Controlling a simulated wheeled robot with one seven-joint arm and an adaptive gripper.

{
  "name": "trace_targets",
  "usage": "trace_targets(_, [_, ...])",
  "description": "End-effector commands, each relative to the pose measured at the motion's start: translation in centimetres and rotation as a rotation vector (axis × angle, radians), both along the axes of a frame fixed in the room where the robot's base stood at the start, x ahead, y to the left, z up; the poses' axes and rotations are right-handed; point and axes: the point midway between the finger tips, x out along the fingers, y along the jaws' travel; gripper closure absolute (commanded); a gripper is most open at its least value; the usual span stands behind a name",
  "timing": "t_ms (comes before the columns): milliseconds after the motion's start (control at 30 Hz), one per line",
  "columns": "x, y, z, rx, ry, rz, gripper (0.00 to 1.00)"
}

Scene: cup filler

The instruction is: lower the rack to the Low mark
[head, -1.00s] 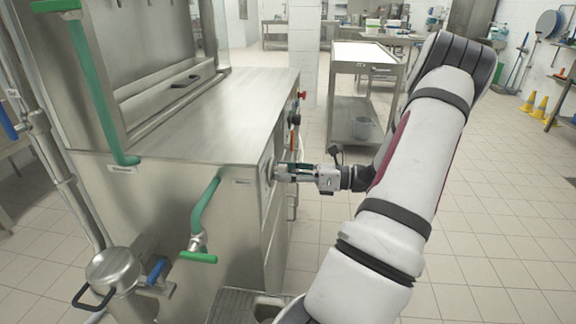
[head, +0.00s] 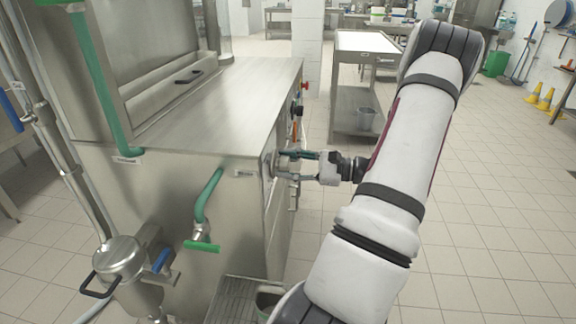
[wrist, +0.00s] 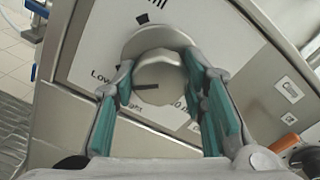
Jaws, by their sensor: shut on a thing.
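A round metal knob (wrist: 162,84) sits on a white dial panel (wrist: 93,45) on the side of the steel machine. My gripper (wrist: 158,63) has its green-padded fingers on either side of the knob and is shut on it. A short black line on the knob points left, toward the printed word "Low" (wrist: 98,78). The right finger partly covers the print at lower right. In the head view my gripper (head: 284,165) reaches the machine's right side, and the knob is too small to make out clearly. I cannot identify the rack.
The steel machine (head: 215,110) has a flat top and green pipes (head: 207,195). A red knob (head: 305,86) and other controls are farther along its side.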

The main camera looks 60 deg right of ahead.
Motion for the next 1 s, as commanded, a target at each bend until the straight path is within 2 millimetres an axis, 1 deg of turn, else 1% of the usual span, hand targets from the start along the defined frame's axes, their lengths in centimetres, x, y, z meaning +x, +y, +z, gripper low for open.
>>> trace_targets(300, [-0.04,0.08,-0.13,-0.089,-0.035,0.001,0.89])
trace_targets(767, [-0.05,0.09,-0.09,-0.102,-0.039,0.002,0.89])
trace_targets(800, [-0.05,0.09,-0.09,-0.102,-0.039,0.002,0.59])
trace_targets(867, [-0.05,0.09,-0.09,-0.102,-0.039,0.002,0.46])
trace_targets(900, [-0.04,0.08,-0.08,-0.102,-0.039,0.002,0.41])
trace_targets(1000, [-0.04,0.06,-0.06,-0.101,-0.04,0.001,0.41])
